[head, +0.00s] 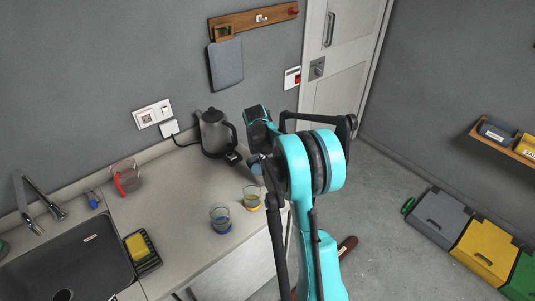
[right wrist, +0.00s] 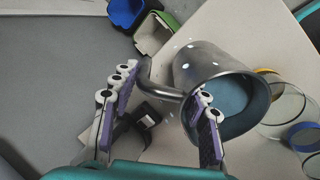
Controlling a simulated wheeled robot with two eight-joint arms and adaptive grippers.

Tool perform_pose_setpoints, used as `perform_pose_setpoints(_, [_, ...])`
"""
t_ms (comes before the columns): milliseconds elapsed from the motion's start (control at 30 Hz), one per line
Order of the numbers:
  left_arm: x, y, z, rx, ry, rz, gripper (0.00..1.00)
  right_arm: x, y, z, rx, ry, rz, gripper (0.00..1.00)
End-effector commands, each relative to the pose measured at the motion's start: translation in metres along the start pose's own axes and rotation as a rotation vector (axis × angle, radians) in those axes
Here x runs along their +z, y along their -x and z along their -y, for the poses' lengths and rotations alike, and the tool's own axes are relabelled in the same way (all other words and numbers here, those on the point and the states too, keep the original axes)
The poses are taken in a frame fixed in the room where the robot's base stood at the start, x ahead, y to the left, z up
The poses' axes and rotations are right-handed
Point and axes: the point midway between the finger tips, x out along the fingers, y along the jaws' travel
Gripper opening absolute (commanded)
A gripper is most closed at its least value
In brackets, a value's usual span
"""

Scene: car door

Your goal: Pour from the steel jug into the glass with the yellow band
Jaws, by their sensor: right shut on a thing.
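The steel jug (right wrist: 208,68) is in the right wrist view, with a bluish surface showing inside its wide mouth. My right gripper (right wrist: 166,84) is shut on the jug's handle. In the head view my arm hides most of the gripper and jug. The glass with the yellow band (head: 251,198) stands on the counter, just left of my right arm. It also shows at the right of the right wrist view (right wrist: 286,97), beside the jug and apart from it. I cannot tell how far the jug is tilted. My left gripper is not in view.
A blue-banded glass (head: 220,219) stands close to the yellow-banded one. A dark kettle (head: 214,133) stands at the back by the wall. A clear jug with a red handle (head: 124,178), a sink (head: 72,262) and a sponge holder (head: 146,262) are left. The middle counter is clear.

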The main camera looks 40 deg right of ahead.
Motion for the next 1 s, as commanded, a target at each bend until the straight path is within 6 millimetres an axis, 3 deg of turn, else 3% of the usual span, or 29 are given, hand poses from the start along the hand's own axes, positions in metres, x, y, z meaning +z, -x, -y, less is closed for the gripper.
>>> perform_pose_setpoints(1000, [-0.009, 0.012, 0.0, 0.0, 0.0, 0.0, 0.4, -0.001, 0.04, 0.008, 0.153, 0.001, 0.007, 0.0])
